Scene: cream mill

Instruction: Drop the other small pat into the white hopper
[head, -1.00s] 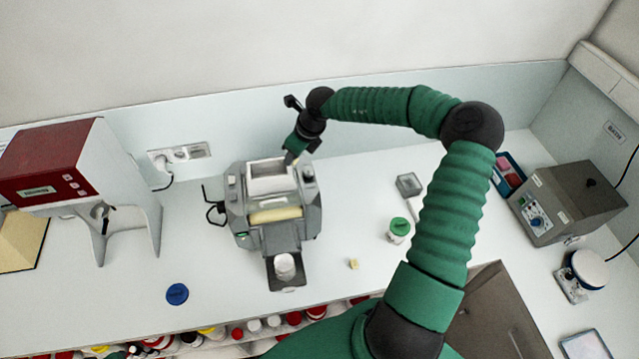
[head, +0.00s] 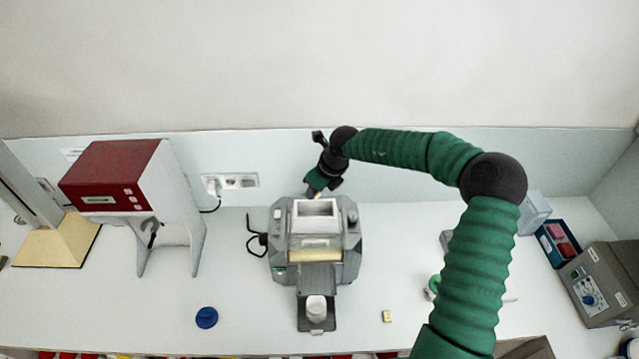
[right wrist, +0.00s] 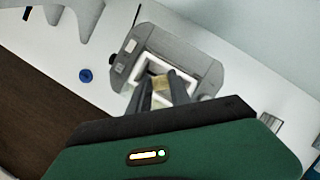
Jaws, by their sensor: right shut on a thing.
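The mill (head: 282,265) is a grey machine on the bench, with the white hopper (head: 314,226) on its top. My right gripper (head: 316,192) is at the hopper's back edge in the head view, pointing down above the mill. In the right wrist view its fingers (right wrist: 160,88) are shut on a small yellow pat (right wrist: 161,82), with the hopper opening behind and below it. Another small yellow pat (head: 386,316) lies on the bench to the right of the mill. My left gripper is out of view.
A white cup (head: 316,308) stands on the mill's front tray. A blue lid (head: 206,318) lies left of it. A red and white machine (head: 125,180) stands at left, a grey box (head: 605,283) at right. The bench between is mostly clear.

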